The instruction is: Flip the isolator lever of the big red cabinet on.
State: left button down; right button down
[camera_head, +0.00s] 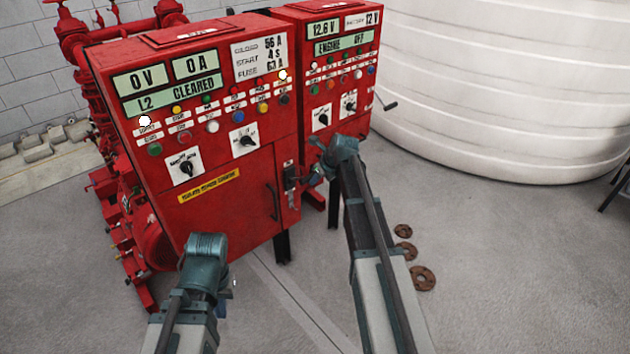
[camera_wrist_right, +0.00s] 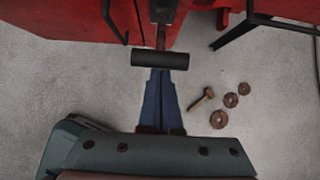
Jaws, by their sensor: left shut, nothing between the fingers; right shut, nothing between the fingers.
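The big red cabinet (camera_head: 235,205) stands left of centre in the head view, its displays lit. Its isolator lever (camera_head: 291,180) is at the lower right of its front, beside a black door handle. In the right wrist view the lever's black crossbar grip (camera_wrist_right: 160,60) lies across the tips of my right gripper (camera_wrist_right: 160,76). That gripper is shut and empty, its blue fingers just below the bar; I cannot tell whether they touch. In the head view my right gripper (camera_head: 314,176) is beside the lever. My left gripper (camera_head: 207,245) is low in front of the cabinet, its fingertips hidden.
A smaller red cabinet (camera_head: 345,100) with a side crank (camera_head: 387,105) stands to the right. A big white tank (camera_head: 510,90) fills the back right. Rusty rings (camera_head: 423,278) and a hammer (camera_wrist_right: 201,98) lie on the floor. Red pipework (camera_head: 75,35) is at the left.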

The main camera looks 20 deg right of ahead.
jog(key=s+d+f+b, duration=0.1)
jog(key=s+f+b, duration=0.1)
jog(key=s, duration=0.1)
notch_tip(320, 180, up, 10)
jog(key=s+p, duration=0.2)
jog(key=p, duration=0.8)
jog(key=shift+d, duration=0.4)
jog(key=s+a+f+n+g, duration=0.1)
jog(key=s+a+n+g, duration=0.1)
jog(key=s+a+n, duration=0.55)
jog(key=s+a+f+n+g, duration=0.15)
jog(key=s+a+n, duration=0.25)
jog(key=a+n, duration=0.55)
jog(key=s+a+n+g+h, duration=0.1)
jog(key=s+a+n, duration=0.3)
jog(key=s+n, duration=0.4)
jog(key=s+a+n+g+h, duration=0.1)
jog(key=s+a+n+h, duration=0.1)
jog(key=s+a+n, duration=0.3)
jog(key=s+n, duration=0.3)
jog(key=n, duration=0.2)
jog(key=shift+a+f+n+g+h, duration=0.2)
jog(key=shift+n+g+h, duration=0.1)
jog(key=shift+n+g, duration=0.1)
